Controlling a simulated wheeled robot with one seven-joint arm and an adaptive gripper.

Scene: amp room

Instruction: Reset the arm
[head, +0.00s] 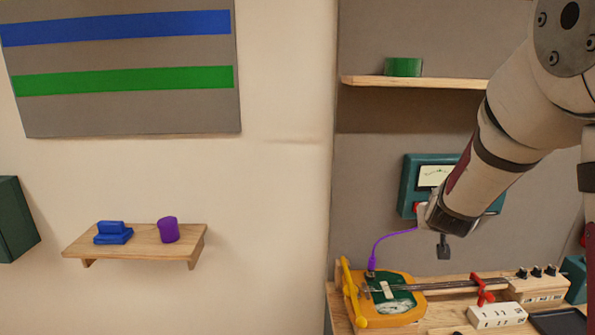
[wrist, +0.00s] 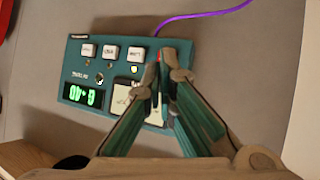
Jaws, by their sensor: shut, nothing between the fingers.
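My arm comes in from the upper right of the head view. Its gripper (head: 443,250) hangs in front of the teal meter box (head: 410,172) on the grey wall panel, above the workbench. In the wrist view my gripper (wrist: 160,62) has its fingertips together with nothing between them. Behind them in that view is the teal box (wrist: 75,75) with several white buttons and a green number display (wrist: 85,95). The fingers hide part of the box's white dial. I cannot tell how far the fingertips are from the box.
A bench (head: 440,318) below carries a yellow-edged green instrument (head: 400,304), a red clamp (head: 482,290) and white blocks (head: 497,316). A purple cable (head: 388,238) runs up from the instrument. A shelf (head: 420,82) holds a green block. A left shelf (head: 135,243) holds blue and purple objects.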

